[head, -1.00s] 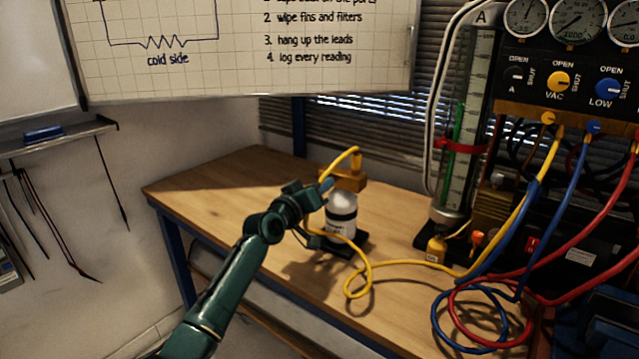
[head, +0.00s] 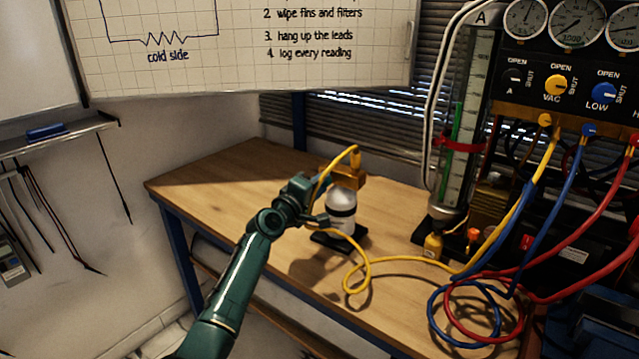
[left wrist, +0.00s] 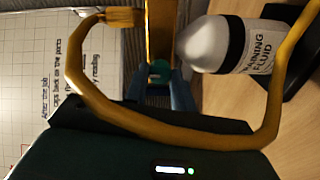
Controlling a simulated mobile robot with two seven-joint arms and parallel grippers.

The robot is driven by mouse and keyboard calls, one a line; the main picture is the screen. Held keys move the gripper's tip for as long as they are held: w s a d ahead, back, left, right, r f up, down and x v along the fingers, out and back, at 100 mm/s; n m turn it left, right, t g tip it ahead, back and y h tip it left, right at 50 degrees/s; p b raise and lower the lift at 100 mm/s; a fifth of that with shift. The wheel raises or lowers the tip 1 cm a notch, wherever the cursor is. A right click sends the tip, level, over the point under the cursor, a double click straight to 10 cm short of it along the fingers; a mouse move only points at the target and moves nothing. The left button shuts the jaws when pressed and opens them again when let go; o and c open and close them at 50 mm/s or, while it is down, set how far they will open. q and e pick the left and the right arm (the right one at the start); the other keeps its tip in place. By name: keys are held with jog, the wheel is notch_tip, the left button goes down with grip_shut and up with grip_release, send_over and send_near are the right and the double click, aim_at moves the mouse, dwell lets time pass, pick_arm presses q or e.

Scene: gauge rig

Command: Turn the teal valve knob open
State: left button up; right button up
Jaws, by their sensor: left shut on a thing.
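The teal valve knob (left wrist: 158,70) shows in the left wrist view, between my left fingertips, against a brass block (left wrist: 161,35). My left gripper (left wrist: 160,84) is shut on it. In the head view my left gripper (head: 318,200) is at the left side of the brass block (head: 350,179), and I cannot make out the knob there. The block sits above a white bottle with a dark band (head: 342,216). The bottle's label reads as training fluid in the left wrist view (left wrist: 216,45). How far the knob is turned is unclear.
A yellow hose (head: 362,270) loops from the block past my gripper and across the wooden bench (head: 240,180). A clear cylinder (head: 467,130), a gauge panel (head: 560,75) and blue and red hoses stand at the right. The bench's left part is clear.

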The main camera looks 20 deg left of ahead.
pick_arm(q)
jog(key=shift+n, duration=0.4)
jog(key=o, duration=1)
jog(key=shift+s, duration=0.1)
jog(key=p+v, duration=0.1)
jog(key=v, duration=1.2)
